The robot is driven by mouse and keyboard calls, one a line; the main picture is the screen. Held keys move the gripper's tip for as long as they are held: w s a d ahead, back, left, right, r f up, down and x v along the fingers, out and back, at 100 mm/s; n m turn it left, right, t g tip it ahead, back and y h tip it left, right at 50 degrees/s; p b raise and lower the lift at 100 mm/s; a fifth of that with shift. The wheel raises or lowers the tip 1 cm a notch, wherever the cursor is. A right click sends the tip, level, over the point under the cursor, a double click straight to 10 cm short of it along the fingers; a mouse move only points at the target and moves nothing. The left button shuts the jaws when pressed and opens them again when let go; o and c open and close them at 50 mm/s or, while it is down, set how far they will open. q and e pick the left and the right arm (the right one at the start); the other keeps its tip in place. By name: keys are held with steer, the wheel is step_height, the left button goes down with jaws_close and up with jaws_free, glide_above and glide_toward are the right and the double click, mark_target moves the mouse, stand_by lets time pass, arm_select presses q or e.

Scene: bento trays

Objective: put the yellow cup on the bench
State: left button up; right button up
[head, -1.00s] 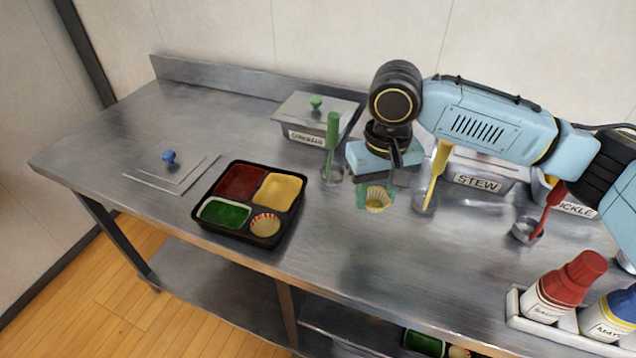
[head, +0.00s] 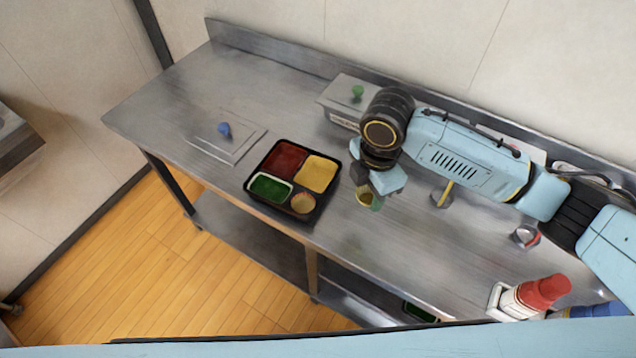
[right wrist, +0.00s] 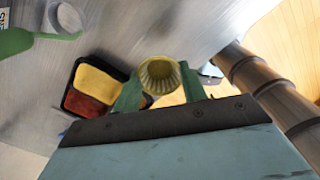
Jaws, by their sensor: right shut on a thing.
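The yellow cup (head: 363,195) is a small ribbed cup, held just right of the black bento tray (head: 262,203). My right gripper (head: 369,197) is shut on it. In the right wrist view the cup (right wrist: 159,73) sits between the two green fingertips (right wrist: 160,88), its open mouth in view. The steel bench (head: 350,245) lies beneath the gripper; I cannot tell how high the cup is above it. My left gripper is not in view.
A sauce bottle (head: 538,294) stands front right. Bench in front of the cup is clear.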

mark_target(359, 225)
steer(key=shift+s+a+r+n+p, duration=0.25)
steer(key=shift+a+n+p, duration=0.15)
steer(key=shift+n, duration=0.5)
steer(key=shift+f, duration=0.45)
steer(key=shift+n, duration=0.3)
step_height(359, 225, down, 9)
steer(key=shift+f+b, duration=0.2)
steer(key=shift+b, duration=0.3)
steer(key=shift+f, duration=0.2)
steer(key=o, duration=0.9)
steer(key=shift+o, duration=0.2)
steer(key=shift+r, duration=0.1)
step_height(359, 225, up, 12)
steer(key=shift+r+p, duration=0.15)
steer(key=shift+p, duration=0.55)
